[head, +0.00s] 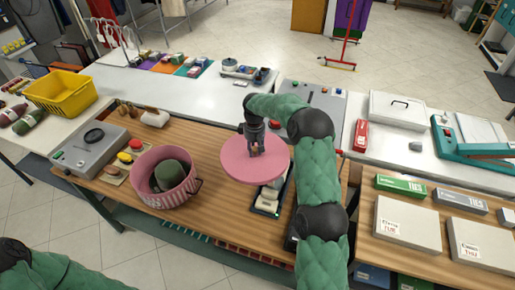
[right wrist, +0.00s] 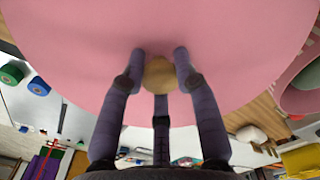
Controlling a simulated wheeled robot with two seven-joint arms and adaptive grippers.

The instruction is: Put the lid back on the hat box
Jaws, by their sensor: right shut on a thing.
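The hat box (head: 146,190) is round, pink and open at the top, with a striped lower wall. It stands on the wooden table left of centre. A dark green hat (head: 172,174) sits inside it. The flat pink lid (head: 241,172) is to the right of the box, apart from it and above the table. My right gripper (head: 256,149) is shut on the lid's small tan knob. In the right wrist view the lid (right wrist: 220,50) fills the top, with the knob (right wrist: 159,73) between the fingers and part of the box (right wrist: 300,97) at the right edge. My left gripper is out of view.
A grey device (head: 90,148) and colored round items on a board (head: 124,157) stand left of the box. A black-and-white item (head: 268,200) is partly hidden under the lid. A yellow basket (head: 62,92) is far left. White cartons (head: 408,222) lie at the right.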

